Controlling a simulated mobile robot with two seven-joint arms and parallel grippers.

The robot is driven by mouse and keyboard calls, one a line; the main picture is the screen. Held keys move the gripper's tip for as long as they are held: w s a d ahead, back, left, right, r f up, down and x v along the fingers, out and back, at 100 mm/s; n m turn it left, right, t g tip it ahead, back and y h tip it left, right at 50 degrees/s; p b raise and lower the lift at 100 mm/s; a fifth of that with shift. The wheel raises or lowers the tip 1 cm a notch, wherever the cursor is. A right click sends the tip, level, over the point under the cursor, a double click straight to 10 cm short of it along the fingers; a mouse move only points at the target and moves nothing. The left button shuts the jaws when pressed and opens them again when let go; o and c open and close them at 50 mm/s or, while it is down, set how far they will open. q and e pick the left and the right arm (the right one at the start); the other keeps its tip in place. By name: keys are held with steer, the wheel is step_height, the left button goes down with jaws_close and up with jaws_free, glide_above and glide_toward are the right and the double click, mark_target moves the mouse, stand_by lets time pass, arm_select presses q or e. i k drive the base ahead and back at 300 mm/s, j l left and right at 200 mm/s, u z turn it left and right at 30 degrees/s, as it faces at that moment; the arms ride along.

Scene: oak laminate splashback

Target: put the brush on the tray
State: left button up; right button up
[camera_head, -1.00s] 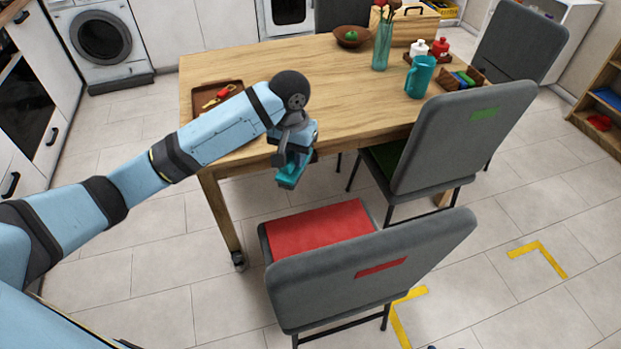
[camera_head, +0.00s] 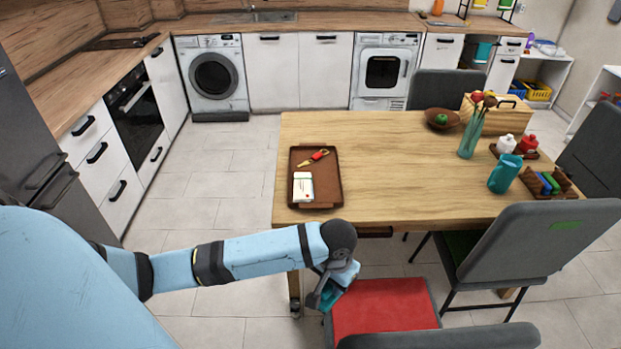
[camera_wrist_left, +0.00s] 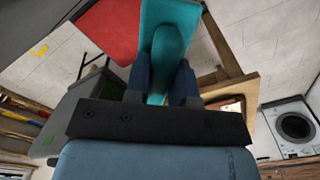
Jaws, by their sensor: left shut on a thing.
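My left gripper (camera_head: 331,292) is shut on the teal brush (camera_head: 328,300). It holds the brush off the table's near edge, beside the red-seated chair. In the left wrist view the brush (camera_wrist_left: 166,45) sits between the two dark blue fingers, its handle running back between them. The brown tray (camera_head: 327,182) lies on the left end of the wooden table, beyond my gripper. On it are keys with a red tag (camera_head: 318,155) and a white box-like item (camera_head: 303,187). My right gripper is not in view.
The table (camera_head: 400,170) is clear right of the tray. Farther right stand a teal jug (camera_head: 504,174), a vase (camera_head: 471,135), a bowl (camera_head: 440,121) and bottles. A chair with a red seat (camera_head: 385,306) stands at the near side, another grey chair (camera_head: 540,240) to its right.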

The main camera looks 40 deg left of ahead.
mark_target(326, 176)
steer(key=k+j+z, duration=0.15)
steer(key=j, duration=0.25)
steer(key=k+j+z, duration=0.1)
steer(key=k+j, duration=0.15)
steer(key=j, duration=0.15)
steer(key=j+z, duration=0.2)
steer(key=j, duration=0.25)
steer(key=k+j+z, duration=0.2)
steer(key=j, duration=0.2)
steer(key=j+z, duration=0.35)
steer(key=j, duration=0.5)
steer(key=j+z, duration=0.3)
steer(key=j, duration=0.6)
steer(key=i+j+z, duration=0.2)
steer(key=j, duration=0.85)
steer(key=k+l, duration=0.05)
steer(key=k, duration=0.05)
